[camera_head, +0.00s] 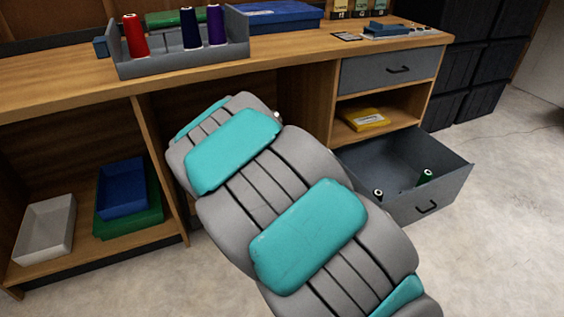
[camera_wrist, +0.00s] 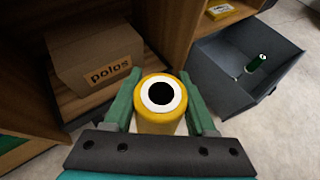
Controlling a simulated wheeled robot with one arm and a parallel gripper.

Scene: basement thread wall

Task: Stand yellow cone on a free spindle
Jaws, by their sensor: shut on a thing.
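The yellow cone (camera_wrist: 147,122) is between the green fingers of my gripper (camera_wrist: 160,97) in the wrist view. The gripper is shut on it, and its white top with a dark hole faces the camera. In the head view my arm hides the gripper and the cone.
An open grey drawer (camera_head: 440,192) juts out at right, with a green spool (camera_head: 425,178) and a small dark item inside. A cardboard box (camera_wrist: 95,60) is on a shelf. A yellow box (camera_head: 364,119) lies in the cubby.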

